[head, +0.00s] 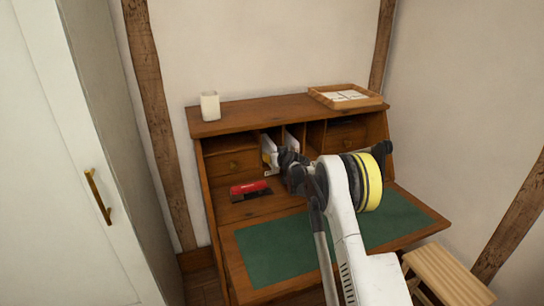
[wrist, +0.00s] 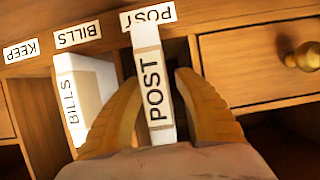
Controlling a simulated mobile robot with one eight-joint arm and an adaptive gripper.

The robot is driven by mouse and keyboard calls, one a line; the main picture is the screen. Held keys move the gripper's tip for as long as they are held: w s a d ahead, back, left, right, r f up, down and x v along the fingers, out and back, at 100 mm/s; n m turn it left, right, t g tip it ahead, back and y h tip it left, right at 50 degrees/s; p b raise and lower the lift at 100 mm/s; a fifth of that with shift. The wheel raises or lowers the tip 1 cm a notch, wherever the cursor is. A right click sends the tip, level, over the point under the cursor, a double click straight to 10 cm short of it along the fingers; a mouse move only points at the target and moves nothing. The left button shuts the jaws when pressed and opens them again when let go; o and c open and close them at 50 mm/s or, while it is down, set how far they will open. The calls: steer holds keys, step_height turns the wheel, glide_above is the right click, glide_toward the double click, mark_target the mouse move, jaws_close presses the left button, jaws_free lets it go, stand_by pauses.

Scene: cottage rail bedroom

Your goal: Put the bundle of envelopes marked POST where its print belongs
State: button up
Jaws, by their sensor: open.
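The bundle marked POST (wrist: 156,95) is white and upright on edge, with a tan band. In the wrist view, which looks upside down, it stands at the compartment with the POST label (wrist: 149,17) and overlaps part of that label. In the head view it is the left white bundle (head: 267,146), partly hidden by my arm. My gripper (wrist: 157,82) is open, its tan fingers on either side of the bundle. Whether they touch it is unclear. A second bundle, marked BILLS (wrist: 75,100), stands in the neighbouring compartment at the BILLS label (wrist: 77,36).
A KEEP label (wrist: 21,49) marks the third compartment. A red and dark object (head: 250,189) lies on the desk (head: 215,128) below the compartments. A white cup (head: 210,106) and wooden tray (head: 375,100) stand on top. A slatted stool (head: 450,275) is at the right.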

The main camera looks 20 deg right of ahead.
steer(key=s+f+v, duration=0.1)
steer(key=f+v, duration=0.1)
steer(key=v, duration=1.6)
steer(key=shift+s, duration=0.2)
steer(key=s+a+r+g+y, duration=0.1)
steer(key=s+a+r+g, duration=0.1)
steer(key=s+a+r, duration=0.45)
steer(key=s+a+r+g, duration=0.1)
steer(key=s+a+r, duration=0.3)
steer(key=s, duration=0.5)
steer(key=s+a+f+g, duration=0.1)
steer(key=s+a, duration=0.1)
steer(key=s, duration=1.1)
steer(key=s+a+f+g+h, duration=0.1)
steer(key=s+a+f+g, duration=0.1)
steer(key=s, duration=1.2)
steer(key=shift+f+g, duration=0.3)
steer(key=shift+w, duration=0.1)
